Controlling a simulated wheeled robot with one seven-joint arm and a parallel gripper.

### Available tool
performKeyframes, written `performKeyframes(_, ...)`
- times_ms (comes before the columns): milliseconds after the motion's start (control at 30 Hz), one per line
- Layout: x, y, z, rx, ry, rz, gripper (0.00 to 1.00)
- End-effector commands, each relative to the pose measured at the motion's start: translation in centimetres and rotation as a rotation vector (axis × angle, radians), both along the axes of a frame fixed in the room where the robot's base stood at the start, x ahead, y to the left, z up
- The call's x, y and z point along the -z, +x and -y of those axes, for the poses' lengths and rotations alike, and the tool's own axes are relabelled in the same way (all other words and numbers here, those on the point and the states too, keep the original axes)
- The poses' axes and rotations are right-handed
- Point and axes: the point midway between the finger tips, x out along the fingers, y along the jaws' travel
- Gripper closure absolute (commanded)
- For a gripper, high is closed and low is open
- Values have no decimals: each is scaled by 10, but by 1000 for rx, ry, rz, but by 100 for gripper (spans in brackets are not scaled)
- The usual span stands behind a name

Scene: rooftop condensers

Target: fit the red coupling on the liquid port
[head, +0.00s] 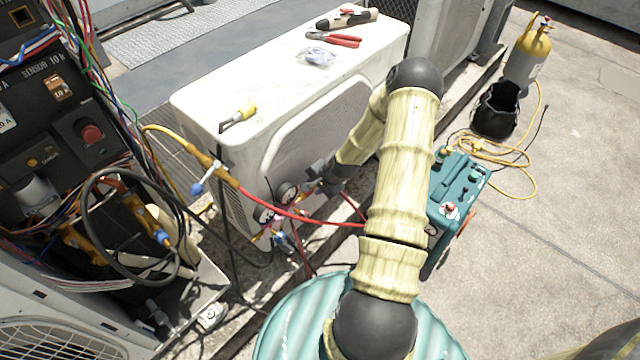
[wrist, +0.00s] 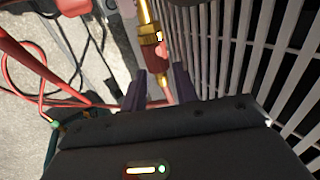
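My gripper (wrist: 160,75) reaches down beside the condenser's grille, as the wrist view shows. Its two dark fingers stand close on either side of the red coupling (wrist: 157,53), shut on it. The coupling has a brass upper part, and a brass stem (wrist: 145,12) lies in line above it. Whether stem and coupling are joined is unclear. A red hose (wrist: 168,95) shows below the coupling between the fingers. In the head view my gripper (head: 318,173) is beside the gauges, and the coupling is too small to make out. I cannot clearly identify the liquid port.
Gauges (head: 265,214) and a red hose (head: 285,212) are near my gripper. A teal machine (head: 457,190) and a yellow-topped cylinder (head: 530,55) stand right. Open wiring is at left.

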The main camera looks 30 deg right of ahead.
Motion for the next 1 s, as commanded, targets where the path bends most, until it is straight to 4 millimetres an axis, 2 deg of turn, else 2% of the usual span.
performKeyframes(333,5,2,-1,0,0,0,71)
performKeyframes(467,4,2,-1,0,0,0,94)
performKeyframes(500,4,2,-1,0,0,0,97)
performKeyframes(533,4,2,-1,0,0,0,80)
performKeyframes(633,4,2,-1,0,0,0,99)
performKeyframes(1000,4,3,2,0,-1,0,100)
